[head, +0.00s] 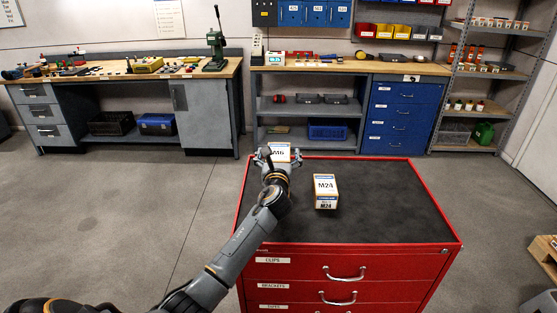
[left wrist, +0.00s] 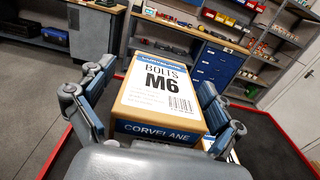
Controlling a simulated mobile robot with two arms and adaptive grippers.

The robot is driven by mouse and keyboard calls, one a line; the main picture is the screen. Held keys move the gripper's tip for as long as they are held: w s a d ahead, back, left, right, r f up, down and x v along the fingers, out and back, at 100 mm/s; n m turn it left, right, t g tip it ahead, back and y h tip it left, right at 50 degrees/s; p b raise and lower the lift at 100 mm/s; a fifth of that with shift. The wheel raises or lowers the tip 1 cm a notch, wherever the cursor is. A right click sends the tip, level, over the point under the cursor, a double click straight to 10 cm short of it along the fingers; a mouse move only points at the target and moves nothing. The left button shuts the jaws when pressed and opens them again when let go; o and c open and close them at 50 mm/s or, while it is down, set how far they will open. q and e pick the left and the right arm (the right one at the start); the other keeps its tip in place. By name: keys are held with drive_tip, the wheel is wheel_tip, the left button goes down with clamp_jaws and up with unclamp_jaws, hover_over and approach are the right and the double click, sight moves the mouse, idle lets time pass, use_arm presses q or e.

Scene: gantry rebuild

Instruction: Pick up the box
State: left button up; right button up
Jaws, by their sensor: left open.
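A box labelled Bolts M6 (left wrist: 158,92) sits at the far left of the red cabinet's black top, and in the head view (head: 279,149) it shows just beyond my left gripper. My left gripper (head: 273,156) is open, with one finger on each side of this box; in the left wrist view the fingers (left wrist: 155,110) stand apart from its sides. A second box, labelled M24 (head: 325,190), stands on the same top to the right, clear of the gripper. The lower part of the M6 box is hidden. My right gripper is not in view.
The red drawer cabinet (head: 350,262) has a dark top (head: 392,205) with free room at the right and front. Behind it, across open floor, stand a workbench (head: 130,72), a blue drawer unit (head: 400,115) and metal shelving (head: 480,75).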

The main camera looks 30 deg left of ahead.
use_arm(q)
drive_tip(key=c, duration=1.6)
drive_tip(key=shift+r, duration=0.15)
drive_tip(key=shift+c, duration=0.3)
